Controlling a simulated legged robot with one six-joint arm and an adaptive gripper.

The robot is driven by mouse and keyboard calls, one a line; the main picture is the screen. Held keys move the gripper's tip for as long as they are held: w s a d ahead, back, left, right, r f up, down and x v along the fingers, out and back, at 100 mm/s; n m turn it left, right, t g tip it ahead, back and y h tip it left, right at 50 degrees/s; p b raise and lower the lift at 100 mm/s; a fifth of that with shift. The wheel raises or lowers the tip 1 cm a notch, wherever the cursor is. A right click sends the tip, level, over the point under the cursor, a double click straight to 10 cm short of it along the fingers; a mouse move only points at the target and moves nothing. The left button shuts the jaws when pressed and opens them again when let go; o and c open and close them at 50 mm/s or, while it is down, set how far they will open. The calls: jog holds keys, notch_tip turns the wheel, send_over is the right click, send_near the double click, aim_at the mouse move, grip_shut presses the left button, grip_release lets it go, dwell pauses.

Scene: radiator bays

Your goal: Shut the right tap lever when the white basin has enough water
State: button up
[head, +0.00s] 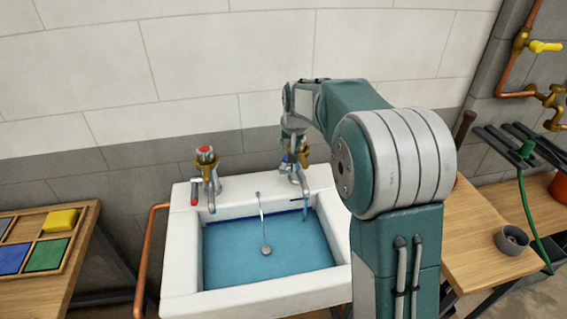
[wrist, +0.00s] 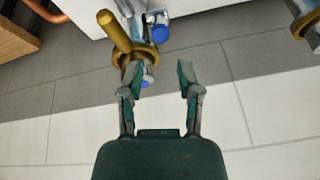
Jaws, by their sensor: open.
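The white basin (head: 180,262) holds blue water (head: 245,275). A dark blue line runs along its inner back wall, with the water surface close to it. The right tap (head: 297,178) has blue markings, and a bluish stream (head: 305,207) shows below its spout. In the wrist view its brass lever (wrist: 120,35) sticks out toward the upper left. My gripper (wrist: 156,78) is open and empty, its fingers just short of this tap, the left finger close to the brass collar. In the head view my gripper (head: 294,138) is small and partly merged with the tap.
The left tap (head: 207,170) has a red cap and a red-tipped lever. A chain with a plug (head: 265,249) hangs in the basin. A copper rail (head: 148,260) is at its left. A tray of coloured tiles (head: 38,245) is left; a bench with a grey cup (head: 511,240) is right.

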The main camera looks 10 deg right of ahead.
aim_at(286, 168)
jog(key=x, duration=1)
jog(key=shift+a, duration=0.2)
jog(key=shift+w+d+f, duration=0.2)
jog(key=shift+d+f, duration=0.1)
jog(key=shift+f, duration=0.1)
jog(key=shift+a, duration=0.2)
grip_shut()
